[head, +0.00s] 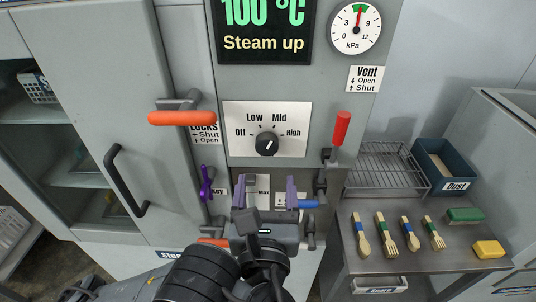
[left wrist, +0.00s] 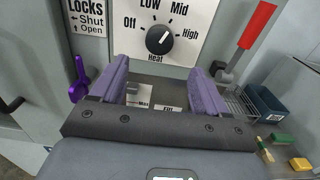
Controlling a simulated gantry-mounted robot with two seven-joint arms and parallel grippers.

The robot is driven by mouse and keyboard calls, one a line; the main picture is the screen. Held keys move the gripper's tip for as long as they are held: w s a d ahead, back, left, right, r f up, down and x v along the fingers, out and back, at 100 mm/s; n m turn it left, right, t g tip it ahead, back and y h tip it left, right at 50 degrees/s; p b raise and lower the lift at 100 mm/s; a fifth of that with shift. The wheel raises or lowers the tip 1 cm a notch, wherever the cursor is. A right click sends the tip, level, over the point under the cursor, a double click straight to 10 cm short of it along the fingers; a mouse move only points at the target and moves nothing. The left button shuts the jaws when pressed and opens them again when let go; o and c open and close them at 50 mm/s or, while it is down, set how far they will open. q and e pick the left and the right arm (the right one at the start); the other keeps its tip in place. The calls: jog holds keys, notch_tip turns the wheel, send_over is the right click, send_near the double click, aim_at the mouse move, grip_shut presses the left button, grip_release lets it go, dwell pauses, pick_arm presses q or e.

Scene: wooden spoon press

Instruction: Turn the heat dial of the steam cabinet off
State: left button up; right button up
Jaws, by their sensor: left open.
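The heat dial (head: 267,143) is a round black knob with a white pointer line, on a white plate marked Off, Low, Mid and High on the front of the grey steam cabinet (head: 187,65). Its pointer slants up and right, roughly between Mid and High. The dial (left wrist: 159,40) also shows in the left wrist view, above and beyond my fingers. My left gripper (head: 265,191) is open and empty, just below the dial plate, its purple fingers apart and not touching the dial. It also shows in the left wrist view (left wrist: 160,72). My right gripper is not in view.
A red lever (head: 341,128) stands right of the dial; an orange handle (head: 182,118) and purple lever (head: 206,182) are left. A blue-handled lever (head: 309,204) is beside my right finger. A display reads 100 °C, Steam up. A side table (head: 385,265) holds wooden cutlery.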

aim_at(267, 150)
pick_arm(q)
jog(key=w+b, duration=0.3)
jog(key=w, duration=0.4)
jog(key=shift+w+f, duration=0.15)
jog(key=shift+w+b, duration=0.55)
jog(key=shift+w, duration=0.45)
jog(key=shift+c, duration=0.4)
jog(key=c, duration=1)
